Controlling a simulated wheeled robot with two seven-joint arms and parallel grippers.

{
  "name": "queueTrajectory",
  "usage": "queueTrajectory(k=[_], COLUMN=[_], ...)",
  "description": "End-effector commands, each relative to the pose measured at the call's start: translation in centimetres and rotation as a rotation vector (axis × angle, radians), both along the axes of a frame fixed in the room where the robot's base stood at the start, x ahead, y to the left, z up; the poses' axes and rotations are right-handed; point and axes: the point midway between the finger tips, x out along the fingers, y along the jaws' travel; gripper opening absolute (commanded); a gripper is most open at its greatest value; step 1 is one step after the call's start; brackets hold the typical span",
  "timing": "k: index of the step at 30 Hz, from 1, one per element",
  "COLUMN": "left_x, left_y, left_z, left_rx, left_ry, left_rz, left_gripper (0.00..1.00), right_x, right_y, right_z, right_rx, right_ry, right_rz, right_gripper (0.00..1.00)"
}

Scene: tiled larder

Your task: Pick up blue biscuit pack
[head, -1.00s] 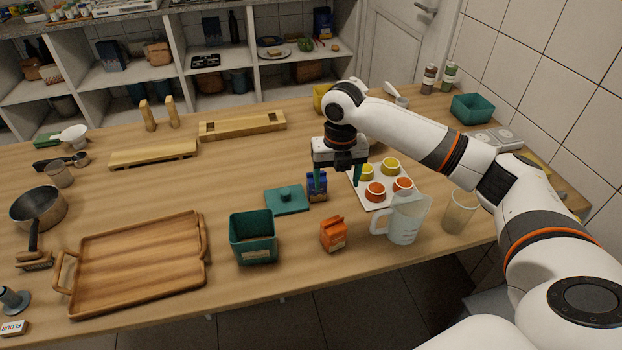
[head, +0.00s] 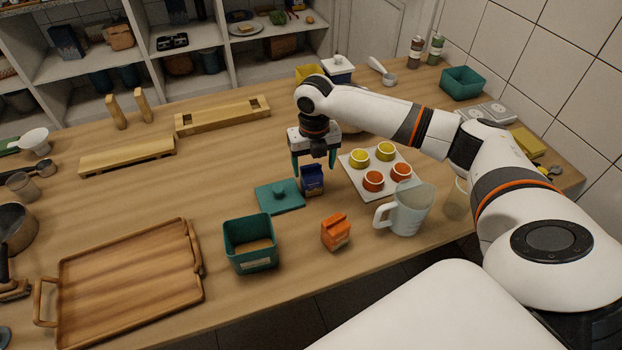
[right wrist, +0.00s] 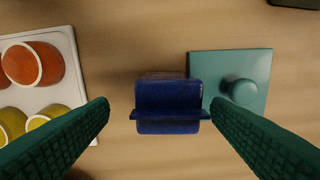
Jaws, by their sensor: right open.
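The blue biscuit pack (head: 312,182) stands upright on the wooden table, just right of a teal lid with a knob (head: 280,196). My right gripper (head: 314,165) is open above it, pointing down, with one green finger to each side of the pack's top in the head view. In the right wrist view the pack (right wrist: 168,105) lies between the fingertips (right wrist: 160,104), nearer the right finger. I cannot tell whether that finger touches it. The teal lid (right wrist: 240,82) is partly behind the right finger there. My left gripper is out of view.
A white tray (head: 353,171) with yellow and orange cups stands close right of the pack. A teal bin (head: 250,250), an orange carton (head: 336,232) and a clear jug (head: 408,212) stand in front. A wooden tray (head: 130,285) lies at left. Table left of the lid is clear.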

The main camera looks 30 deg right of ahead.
Motion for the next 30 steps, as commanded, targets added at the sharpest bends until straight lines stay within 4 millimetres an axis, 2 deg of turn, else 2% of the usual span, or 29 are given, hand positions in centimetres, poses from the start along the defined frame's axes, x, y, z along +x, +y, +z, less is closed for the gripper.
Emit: queueTrajectory(k=[10, 19, 28, 30], left_x=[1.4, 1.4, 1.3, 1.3], left_y=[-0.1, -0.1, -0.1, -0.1], left_z=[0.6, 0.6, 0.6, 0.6], left_rx=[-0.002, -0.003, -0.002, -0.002], left_ry=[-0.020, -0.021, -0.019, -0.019], left_rz=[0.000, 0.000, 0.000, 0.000], left_gripper=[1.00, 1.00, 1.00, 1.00], right_x=[0.0, 0.1, 0.1, 0.1], right_y=[0.7, 0.6, 0.6, 0.6], right_z=[-4.5, -5.1, -5.1, -5.1], right_rx=[0.000, 0.000, -0.001, 0.000], right_ry=[0.002, 0.000, 0.000, 0.000], right_rz=[0.000, 0.001, 0.001, 0.001], right_gripper=[0.73, 0.73, 0.25, 0.23])
